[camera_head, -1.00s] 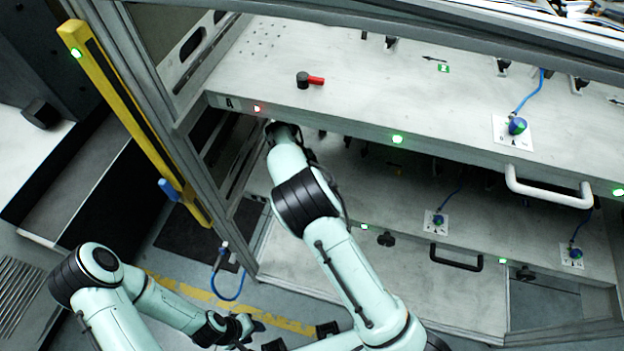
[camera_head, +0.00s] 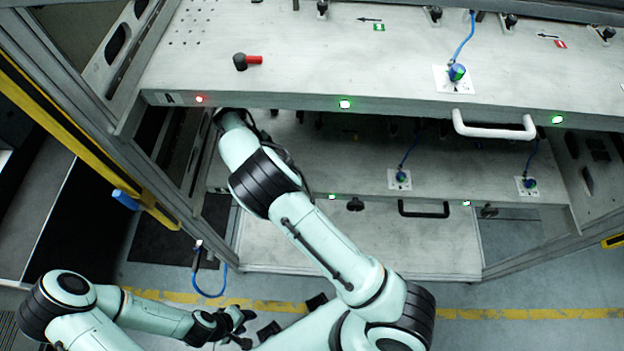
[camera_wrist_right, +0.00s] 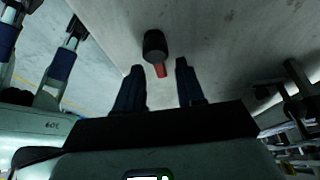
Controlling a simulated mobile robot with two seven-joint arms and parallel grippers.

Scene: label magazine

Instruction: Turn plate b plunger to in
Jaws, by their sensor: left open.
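A short black knob with a red tip (camera_wrist_right: 156,50) shows in the right wrist view on a grey plate surface. My right gripper (camera_wrist_right: 160,82) is open there, its two dark fingers apart on either side of the red tip, which does not look gripped. In the head view my right arm reaches under the upper plate, marked A (camera_head: 169,98), and its gripper is hidden. The lower plate (camera_head: 450,185) lies beneath, partly in shadow. I cannot read a B on it. My left gripper (camera_head: 246,326) is open and empty at the lower left, away from the plates.
A white handle (camera_head: 494,126) and a black handle (camera_head: 424,209) stick out in front. Blue cables run to connectors. A yellow post (camera_head: 75,125) stands left. Floor in front is clear.

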